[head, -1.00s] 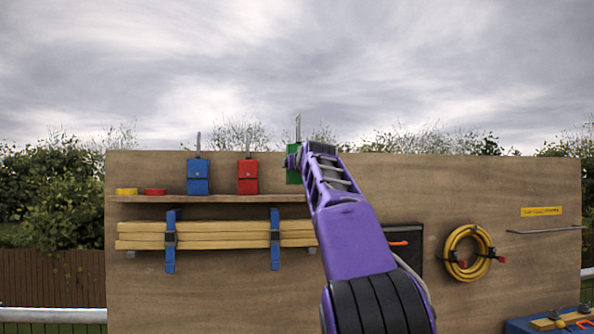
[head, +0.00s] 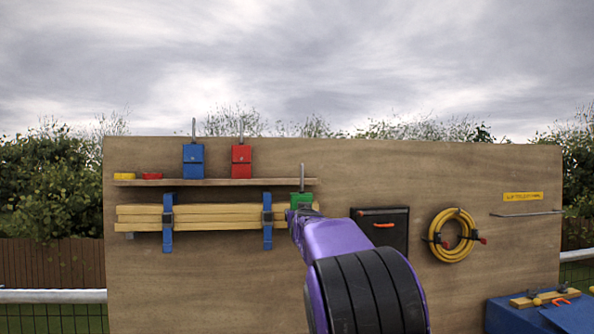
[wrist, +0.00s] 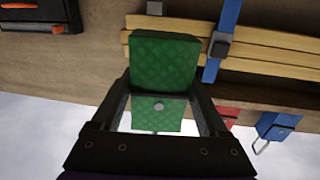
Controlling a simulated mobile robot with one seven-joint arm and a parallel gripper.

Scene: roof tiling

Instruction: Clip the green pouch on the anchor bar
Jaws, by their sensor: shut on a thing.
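The green pouch (head: 301,199) is in my gripper, in front of the plywood board just below the right end of the shelf. A thin grey clip stands up from its top in the head view. In the wrist view the green pouch (wrist: 165,65) sits between the two fingers of my gripper (wrist: 160,105), which is shut on it. My purple arm hides the pouch's lower part in the head view. A thin grey bar (head: 526,214), apparently the anchor bar, is on the board at the far right under a yellow label (head: 523,196). The pouch is well left of it.
A blue pouch (head: 193,161) and a red pouch (head: 241,161) stand on the shelf (head: 215,182). Strapped timber (head: 215,210) is below. A black case (head: 380,229) and coiled yellow hose (head: 452,236) lie between pouch and bar. A blue bench (head: 510,316) is lower right.

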